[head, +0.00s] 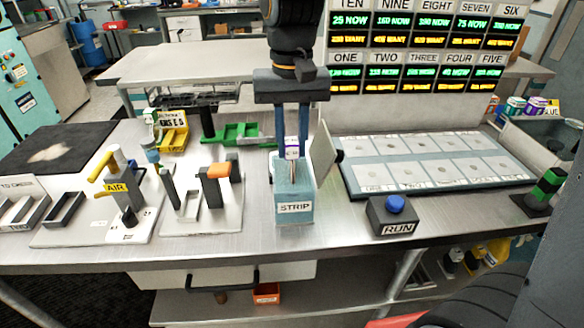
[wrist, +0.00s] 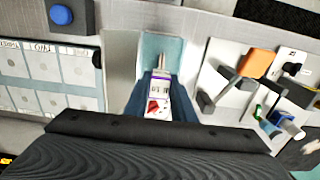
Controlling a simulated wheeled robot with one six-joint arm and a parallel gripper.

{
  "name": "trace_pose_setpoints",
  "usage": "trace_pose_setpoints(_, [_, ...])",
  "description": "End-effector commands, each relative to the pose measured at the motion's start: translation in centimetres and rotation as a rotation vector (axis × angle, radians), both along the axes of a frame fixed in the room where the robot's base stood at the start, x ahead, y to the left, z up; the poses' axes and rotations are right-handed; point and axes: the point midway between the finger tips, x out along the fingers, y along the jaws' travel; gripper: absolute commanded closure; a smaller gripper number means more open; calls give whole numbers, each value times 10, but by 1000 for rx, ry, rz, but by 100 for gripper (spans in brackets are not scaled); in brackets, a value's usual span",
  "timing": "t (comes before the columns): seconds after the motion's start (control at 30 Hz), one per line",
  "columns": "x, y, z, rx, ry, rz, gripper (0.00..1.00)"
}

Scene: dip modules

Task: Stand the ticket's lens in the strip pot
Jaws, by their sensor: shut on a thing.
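My gripper (head: 292,157) is shut on a small white lens with a purple band (head: 292,150), upright over the strip pot. In the wrist view the lens (wrist: 160,90) sits between the blue fingers, with a red mark on its white face and a thin pinkish-brown tip reaching past it. The strip pot (head: 295,210) is a pale blue-grey box labelled STRIP; its opening also shows in the wrist view (wrist: 152,48). The lens's lower end is over or inside the opening; I cannot tell how deep. The ticket cannot be picked out.
A tilted grey lid (head: 322,153) stands open at the pot's right. A RUN box (head: 393,215) with a blue button is further right, before a panel of pale squares (head: 365,180). An orange-topped stand (head: 215,187) and the AIR fixture (head: 125,195) are on the left. A lit number board stands behind.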

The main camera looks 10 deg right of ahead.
Motion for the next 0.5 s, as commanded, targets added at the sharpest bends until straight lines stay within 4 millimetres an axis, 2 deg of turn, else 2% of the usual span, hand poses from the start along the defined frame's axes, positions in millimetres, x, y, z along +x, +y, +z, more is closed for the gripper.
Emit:
trace_pose_setpoints(0.4, [-1, -1, -47, -1, 3, -3, 100])
trace_pose_setpoints(0.5, [0, -1, -52, 0, 0, -3, 100])
